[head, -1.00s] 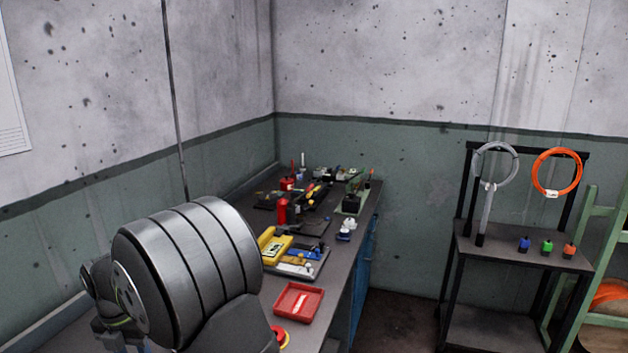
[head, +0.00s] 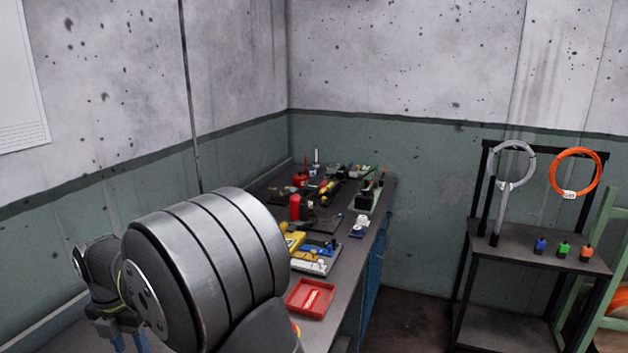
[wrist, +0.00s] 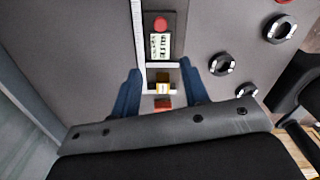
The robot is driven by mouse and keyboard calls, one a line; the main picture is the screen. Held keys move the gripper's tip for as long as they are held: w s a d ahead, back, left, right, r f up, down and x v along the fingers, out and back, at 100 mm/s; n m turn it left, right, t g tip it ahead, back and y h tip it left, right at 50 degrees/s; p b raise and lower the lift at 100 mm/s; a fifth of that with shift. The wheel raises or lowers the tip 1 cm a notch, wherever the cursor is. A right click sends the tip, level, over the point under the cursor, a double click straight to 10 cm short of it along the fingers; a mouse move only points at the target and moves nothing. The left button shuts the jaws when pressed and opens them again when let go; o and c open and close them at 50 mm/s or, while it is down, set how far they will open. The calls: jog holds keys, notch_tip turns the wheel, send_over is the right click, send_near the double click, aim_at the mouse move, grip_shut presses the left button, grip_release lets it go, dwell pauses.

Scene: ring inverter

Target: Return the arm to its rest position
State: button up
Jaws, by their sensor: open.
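My gripper (head: 130,344) shows at the lower left of the head view, partly hidden behind my large metal arm link and cut by the frame's lower edge. In the wrist view its two blue fingers (wrist: 161,75) are spread wide apart with nothing clamped between them. A red piece (wrist: 163,104) lies just below the yellow block. I cannot tell the height of the fingers above these.
In the wrist view several dark rings (wrist: 222,64) lie to the right. In the head view a workbench (head: 345,262) holds a red tray (head: 311,298), a yellow tool (head: 293,241) and other tools. A dark rack (head: 530,243) with cable coils (head: 576,173) stands at the right.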

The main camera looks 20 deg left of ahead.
notch_tip(320, 180, up, 7)
jog(key=w+d+f+m+g, duration=0.1)
jog(key=w+f, duration=0.1)
jog(key=w, duration=0.4)
jog(key=w+d+f+m+g, duration=0.1)
jog(key=w+f+m+g, duration=0.1)
jog(key=w, duration=0.4)
jog(key=shift+f, duration=0.75)
